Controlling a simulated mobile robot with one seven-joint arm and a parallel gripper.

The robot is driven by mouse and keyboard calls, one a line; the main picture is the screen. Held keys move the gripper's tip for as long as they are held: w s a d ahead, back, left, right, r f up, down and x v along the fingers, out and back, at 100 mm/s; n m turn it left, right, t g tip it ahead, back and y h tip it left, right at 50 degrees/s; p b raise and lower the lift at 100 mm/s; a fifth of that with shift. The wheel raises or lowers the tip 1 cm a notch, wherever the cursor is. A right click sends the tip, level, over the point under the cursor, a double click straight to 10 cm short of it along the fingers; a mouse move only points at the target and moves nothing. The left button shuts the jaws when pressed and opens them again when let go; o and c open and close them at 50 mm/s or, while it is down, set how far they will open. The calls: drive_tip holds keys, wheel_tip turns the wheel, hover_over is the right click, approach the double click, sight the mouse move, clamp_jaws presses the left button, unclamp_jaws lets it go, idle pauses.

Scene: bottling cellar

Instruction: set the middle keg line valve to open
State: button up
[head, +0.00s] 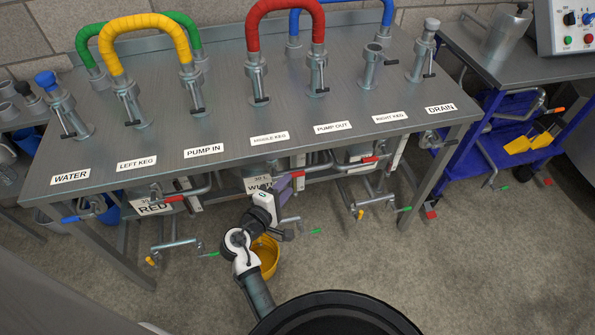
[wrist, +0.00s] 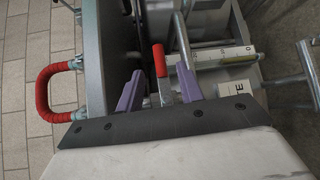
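The MIDDLE KEG label (head: 269,138) is on the front of the steel bench. Below it my gripper (head: 285,183), with purple fingers, reaches in beside a keg labelled WHITE (head: 258,184). The middle keg line valve has a red-tipped lever (wrist: 160,60). In the wrist view my gripper (wrist: 158,88) is open, one finger on each side of this lever. No contact is clear. The lever appears to lie across the horizontal steel pipe (wrist: 212,58). In the head view the lever is mostly hidden by the gripper.
Similar red levers sit to the left (head: 175,198) and right (head: 370,159). Lower pipes with green and yellow handles (head: 315,232) stick out near my arm. A yellow bucket (head: 266,256) stands on the floor. A blue cart (head: 520,140) is at right. Floor at the front right is clear.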

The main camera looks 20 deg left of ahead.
sight(297, 172)
drive_tip(key=x, duration=0.6)
drive_tip(key=shift+w+p, duration=0.3)
drive_tip(key=shift+p, duration=0.1)
clamp_jaws()
